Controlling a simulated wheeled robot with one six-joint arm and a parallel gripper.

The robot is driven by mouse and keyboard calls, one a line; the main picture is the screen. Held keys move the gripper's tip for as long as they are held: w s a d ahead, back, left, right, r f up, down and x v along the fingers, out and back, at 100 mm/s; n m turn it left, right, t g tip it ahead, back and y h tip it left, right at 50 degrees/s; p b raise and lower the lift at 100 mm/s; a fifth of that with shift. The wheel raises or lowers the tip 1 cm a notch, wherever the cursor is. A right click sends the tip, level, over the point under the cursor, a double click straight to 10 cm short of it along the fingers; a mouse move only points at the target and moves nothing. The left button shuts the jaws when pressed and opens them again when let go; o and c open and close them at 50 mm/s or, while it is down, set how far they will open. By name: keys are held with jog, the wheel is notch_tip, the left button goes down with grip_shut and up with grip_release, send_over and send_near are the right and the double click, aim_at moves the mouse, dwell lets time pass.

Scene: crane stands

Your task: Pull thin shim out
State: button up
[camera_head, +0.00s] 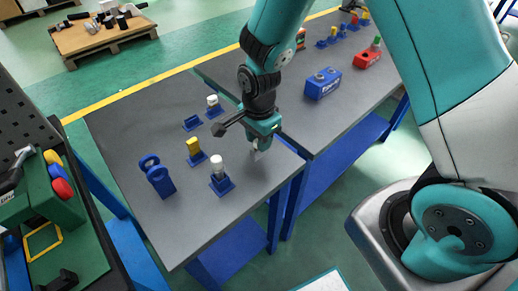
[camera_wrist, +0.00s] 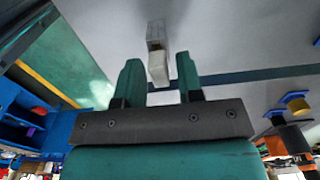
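My gripper (camera_wrist: 159,62) is open, with its two teal fingers apart. A narrow pale block (camera_wrist: 158,70) lies between the fingers, with a gap on each side. A grey metallic piece (camera_wrist: 156,32) adjoins it just beyond the fingertips. I cannot tell which of these is the thin shim. In the head view my gripper (camera_head: 260,142) points down low over the near right part of the grey table (camera_head: 215,222). A small pale piece (camera_head: 257,154) shows at its fingertips, partly hidden by them.
A second table behind holds a blue box (camera_head: 322,84) and a red part (camera_head: 368,54). The front table area is clear.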

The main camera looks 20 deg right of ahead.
grip_shut()
jog(key=shift+r, duration=0.2)
jog(key=shift+r+p, duration=2.85)
jog(key=shift+r, duration=0.15)
